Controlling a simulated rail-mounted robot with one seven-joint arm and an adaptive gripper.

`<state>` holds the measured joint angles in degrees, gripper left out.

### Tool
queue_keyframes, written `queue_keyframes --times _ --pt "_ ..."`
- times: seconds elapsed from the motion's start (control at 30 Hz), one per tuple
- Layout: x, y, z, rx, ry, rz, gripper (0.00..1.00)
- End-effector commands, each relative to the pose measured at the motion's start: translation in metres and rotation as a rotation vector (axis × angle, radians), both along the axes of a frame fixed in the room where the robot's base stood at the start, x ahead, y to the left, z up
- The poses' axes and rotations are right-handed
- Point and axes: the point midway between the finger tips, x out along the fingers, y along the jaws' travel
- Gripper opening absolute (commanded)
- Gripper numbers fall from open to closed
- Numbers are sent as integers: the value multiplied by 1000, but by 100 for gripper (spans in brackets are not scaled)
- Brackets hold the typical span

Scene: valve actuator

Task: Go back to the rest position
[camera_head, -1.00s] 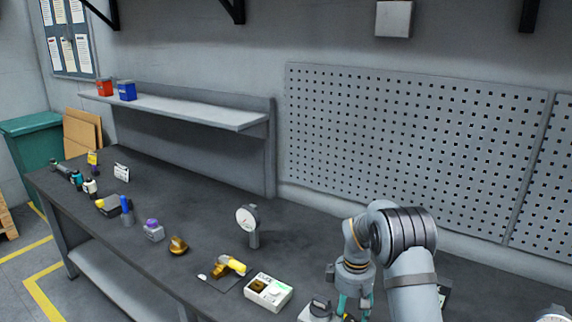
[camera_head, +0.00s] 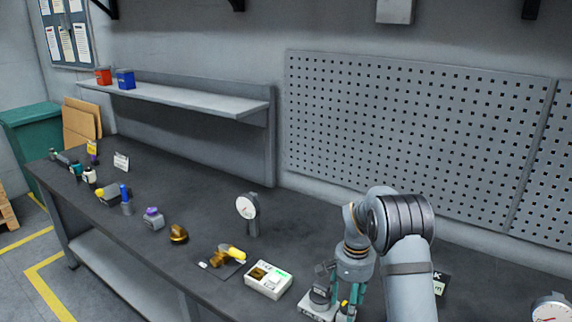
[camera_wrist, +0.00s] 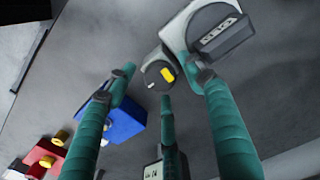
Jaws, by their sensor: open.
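My gripper (camera_head: 347,303) hangs over the near edge of the bench at the lower right of the head view, with teal fingers pointing down. In the wrist view its fingers (camera_wrist: 162,88) are spread apart with nothing held between them. A grey unit with a black top (camera_head: 319,296) stands close to the gripper's left side. The wrist view shows a grey unit with a black labelled part (camera_wrist: 215,30) and a round dark knob with a yellow mark (camera_wrist: 160,72) beyond the fingertips. A blue block (camera_wrist: 125,122) is partly hidden behind the left finger.
The dark bench (camera_head: 190,180) holds a white box (camera_head: 268,280), a yellow-handled brass valve (camera_head: 228,254), an upright gauge (camera_head: 246,208) and several small items leftward. A dial (camera_head: 551,308) sits far right. A pegboard (camera_head: 410,140) and a shelf (camera_head: 190,103) are behind.

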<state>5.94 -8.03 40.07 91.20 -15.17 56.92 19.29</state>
Motion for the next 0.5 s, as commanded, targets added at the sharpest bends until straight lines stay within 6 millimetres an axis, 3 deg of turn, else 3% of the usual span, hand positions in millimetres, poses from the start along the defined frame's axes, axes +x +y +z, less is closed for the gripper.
queue_keyframes --times 0.3,0.5 --pt "0 0 1 -1 1 -376 53" --pt "0 0 1 0 0 -510 53"
